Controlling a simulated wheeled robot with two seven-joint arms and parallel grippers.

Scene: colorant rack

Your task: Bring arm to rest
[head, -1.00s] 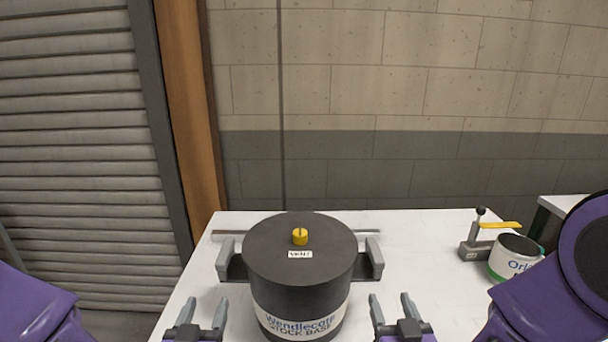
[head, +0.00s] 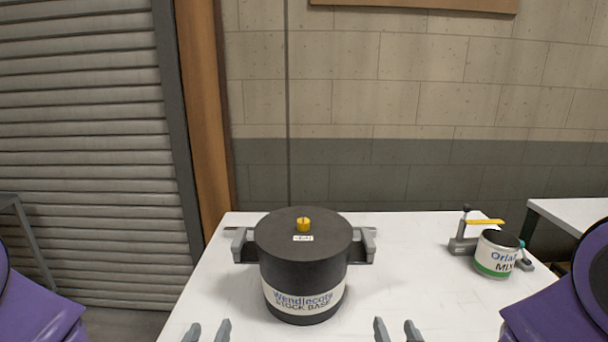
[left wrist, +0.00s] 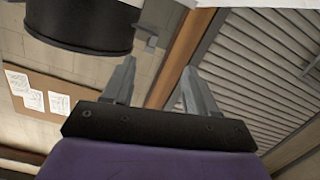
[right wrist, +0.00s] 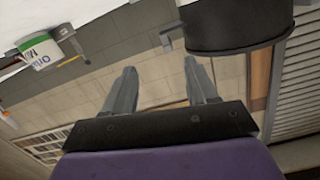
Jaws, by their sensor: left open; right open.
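My left gripper (head: 206,331) is at the bottom edge of the head view, open and empty, in front of the table's near part. It also shows open in the left wrist view (left wrist: 160,85). My right gripper (head: 397,330) is open and empty at the bottom edge, to the right of the black pot, and shows open in the right wrist view (right wrist: 160,85). Both grippers are apart from the pot. The large black pot (head: 303,262), labelled Wendlecote Stock Base, stands upright on the table with a yellow knob on top.
The white table (head: 410,285) has free room right of the pot. Grey side handles (head: 366,246) flank the pot. An Orla-labelled can (head: 495,255) stands at the right beside a grey stand with a yellow lever (head: 485,222). Another table (head: 570,212) is at far right.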

